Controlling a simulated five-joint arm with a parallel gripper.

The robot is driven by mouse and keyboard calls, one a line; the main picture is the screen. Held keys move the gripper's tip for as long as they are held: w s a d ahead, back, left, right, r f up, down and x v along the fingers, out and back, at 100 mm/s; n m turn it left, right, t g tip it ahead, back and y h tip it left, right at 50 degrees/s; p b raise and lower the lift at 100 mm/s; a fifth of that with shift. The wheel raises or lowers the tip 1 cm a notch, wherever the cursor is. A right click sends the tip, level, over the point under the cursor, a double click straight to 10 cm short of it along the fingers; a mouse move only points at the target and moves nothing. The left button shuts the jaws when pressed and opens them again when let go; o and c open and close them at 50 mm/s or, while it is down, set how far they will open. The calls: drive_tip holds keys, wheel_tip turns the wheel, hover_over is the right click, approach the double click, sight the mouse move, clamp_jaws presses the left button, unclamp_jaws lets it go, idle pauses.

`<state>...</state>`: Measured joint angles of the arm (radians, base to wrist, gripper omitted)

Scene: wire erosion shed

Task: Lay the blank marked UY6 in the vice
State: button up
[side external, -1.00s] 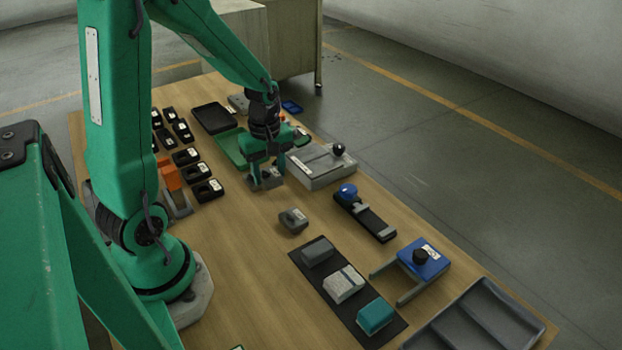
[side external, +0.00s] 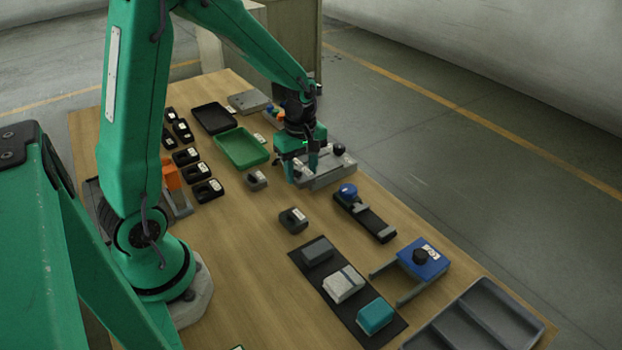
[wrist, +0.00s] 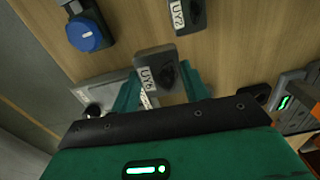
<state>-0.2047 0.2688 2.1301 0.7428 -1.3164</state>
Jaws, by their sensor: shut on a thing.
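The grey blank marked UY6 (wrist: 145,77) is between the two green fingers of my gripper (wrist: 158,88) in the wrist view, with its label and dark recess showing. In the side view my gripper (side external: 302,178) is shut, pointing down at the near left part of the grey vice (side external: 333,174). The fingers mostly hide the blank there. The vice has a black knob (side external: 339,149), also seen in the wrist view (wrist: 93,110). I cannot tell whether the blank touches the vice.
A second blank (side external: 293,220), marked like UY2 in the wrist view (wrist: 188,14), lies on the table; another (side external: 256,180) lies left of my gripper. A blue-knobbed fixture (side external: 370,220) stands right of the vice. A green tray (side external: 242,150) is behind left. Bare wood lies front left.

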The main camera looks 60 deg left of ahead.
drive_tip(key=w+d, duration=0.6)
drive_tip(key=d, duration=0.2)
hover_over(373, 222)
drive_tip(key=shift+w+n, duration=0.1)
drive_tip(key=shift+n, duration=0.2)
drive_tip(key=shift+f, duration=0.25)
drive_tip(key=shift+f, duration=2)
drive_tip(key=shift+f, duration=0.7)
idle(0.6)
drive_tip(key=o, duration=1.8)
drive_tip(key=shift+f, duration=0.1)
drive_tip(key=shift+c, duration=0.2)
